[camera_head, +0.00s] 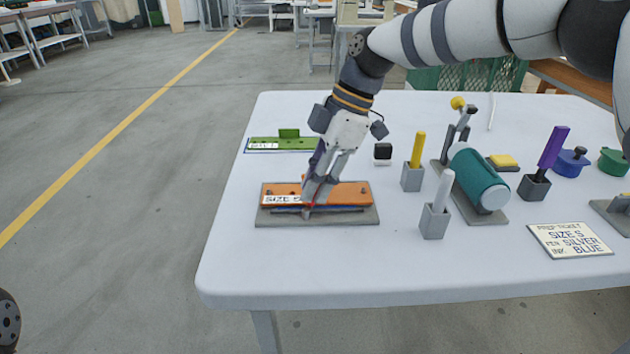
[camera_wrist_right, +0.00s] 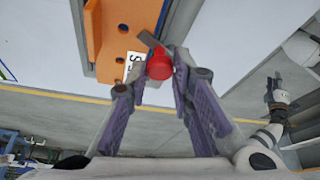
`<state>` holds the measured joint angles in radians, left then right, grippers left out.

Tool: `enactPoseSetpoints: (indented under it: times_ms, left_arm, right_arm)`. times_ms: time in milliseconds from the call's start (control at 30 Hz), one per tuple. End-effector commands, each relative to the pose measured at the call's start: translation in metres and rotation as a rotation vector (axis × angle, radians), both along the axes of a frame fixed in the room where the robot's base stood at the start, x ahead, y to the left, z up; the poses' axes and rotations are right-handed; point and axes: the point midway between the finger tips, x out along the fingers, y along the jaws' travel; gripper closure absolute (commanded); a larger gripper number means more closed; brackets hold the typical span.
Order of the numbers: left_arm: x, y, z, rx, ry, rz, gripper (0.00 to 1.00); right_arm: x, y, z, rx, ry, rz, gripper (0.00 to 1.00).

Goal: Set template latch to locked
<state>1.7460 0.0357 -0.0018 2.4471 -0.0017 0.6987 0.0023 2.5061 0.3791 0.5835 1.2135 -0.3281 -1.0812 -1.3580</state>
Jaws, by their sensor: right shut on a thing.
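The orange template (camera_head: 345,192), labelled "SIZE S", lies on a grey base plate (camera_head: 350,218) at the table's left front. In the right wrist view, a red latch knob (camera_wrist_right: 159,67) with a short grey lever (camera_wrist_right: 149,39) sits beside the template's edge, near its label. My right gripper (camera_head: 309,203) reaches down at the template's front edge and is shut on the red knob, which shows between its fingertips. The gripper mostly hides the latch in the head view. My left gripper (camera_wrist_right: 274,92) shows small at the right of the wrist view; its opening is unclear.
A green template (camera_head: 285,144) lies behind. A ticket (camera_head: 570,240) lies in front. The front left table is clear.

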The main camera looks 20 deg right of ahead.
Motion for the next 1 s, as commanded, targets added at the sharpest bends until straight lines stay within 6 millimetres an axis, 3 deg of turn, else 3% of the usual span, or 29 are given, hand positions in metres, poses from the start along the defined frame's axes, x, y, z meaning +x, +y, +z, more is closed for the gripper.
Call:
enactPoseSetpoints:
  times_ms: [167,200,267,300,633,1000]
  left_arm:
    - [0.0,0.0,0.0,0.0,0.001,0.0,0.74]
    - [0.0,0.0,0.0,0.0,0.001,0.0,0.74]
    - [0.0,0.0,0.0,0.0,0.001,0.0,0.74]
    - [0.0,0.0,0.0,0.0,0.001,0.0,0.74]
    - [0.0,0.0,0.0,0.0,0.0,0.0,0.74]
    - [0.0,0.0,0.0,0.0,0.0,0.0,0.74]
  right_arm:
    - [-0.002,0.0,-0.004,-0.003,0.007,0.003,1.0]
    - [-0.002,0.0,-0.004,-0.003,0.007,0.003,0.74]
    - [-0.002,0.0,-0.004,-0.003,0.008,0.002,0.61]
    - [-0.001,0.0,-0.003,-0.002,0.007,0.002,0.6]
    - [0.0,-0.002,0.005,-0.001,0.0,-0.001,0.6]
    - [0.0,-0.037,0.089,-0.001,0.0,-0.001,0.6]
